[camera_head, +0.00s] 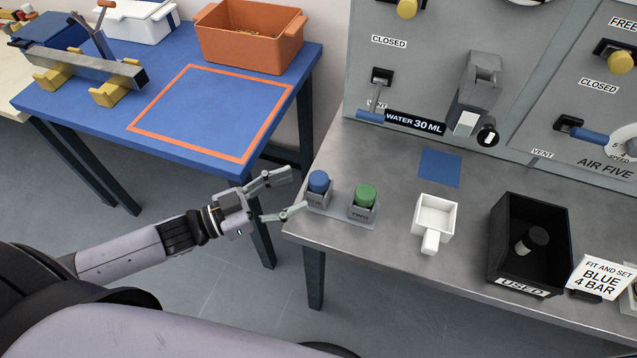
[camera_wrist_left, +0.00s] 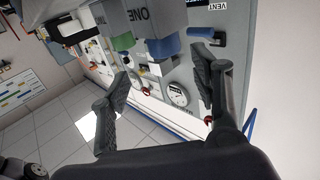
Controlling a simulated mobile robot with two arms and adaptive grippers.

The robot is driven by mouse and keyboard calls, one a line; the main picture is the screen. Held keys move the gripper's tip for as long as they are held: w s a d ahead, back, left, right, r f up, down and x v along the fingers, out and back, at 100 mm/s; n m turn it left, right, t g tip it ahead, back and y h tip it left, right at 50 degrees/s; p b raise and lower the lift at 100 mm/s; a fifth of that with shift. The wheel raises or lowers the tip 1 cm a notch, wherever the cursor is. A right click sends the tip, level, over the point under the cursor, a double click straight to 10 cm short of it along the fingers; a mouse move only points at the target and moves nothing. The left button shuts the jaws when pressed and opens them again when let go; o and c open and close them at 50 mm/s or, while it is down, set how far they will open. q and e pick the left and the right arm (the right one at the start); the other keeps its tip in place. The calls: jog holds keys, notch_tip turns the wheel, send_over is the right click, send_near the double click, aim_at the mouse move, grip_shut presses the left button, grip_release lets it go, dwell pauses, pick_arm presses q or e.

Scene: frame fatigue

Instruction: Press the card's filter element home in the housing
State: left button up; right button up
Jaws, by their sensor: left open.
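The card (camera_head: 601,277) reads "FIT AND SET BLUE 4 BAR" and stands at the right edge of the steel bench. The blue filter element (camera_head: 318,181) stands upright in holder ONE (camera_head: 319,200), near the bench's left edge. A green element (camera_head: 365,195) stands in holder TWO beside it. My left gripper (camera_head: 286,192) is open and empty just left of the blue element, with its fingers pointing towards it. In the left wrist view the blue element (camera_wrist_left: 163,46) shows between the open fingers. A grey housing (camera_head: 480,85) is on the panel. My right gripper is not in view.
A white scoop-like container (camera_head: 436,218) and the black USED bin (camera_head: 503,245), with a dark cylinder inside, stand on the bench. A blue square (camera_head: 440,168) lies below the panel. The blue table (camera_head: 200,110) is at the left, across a gap.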

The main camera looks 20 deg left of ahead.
aim_at(319, 177)
pick_arm(q)
jog(key=shift+x, duration=1.05)
jog(key=x, duration=0.3)
jog(key=p+x, duration=0.1)
jog(key=shift+w+a, duration=0.15)
jog(key=shift+w, duration=0.4)
jog(key=shift+w+d+f, duration=0.15)
jog(key=shift+d, duration=0.15)
jog(key=c, duration=1.3)
jog(key=shift+o, duration=0.2)
notch_tip(319, 177, up, 20)
jog(key=shift+p, duration=0.4)
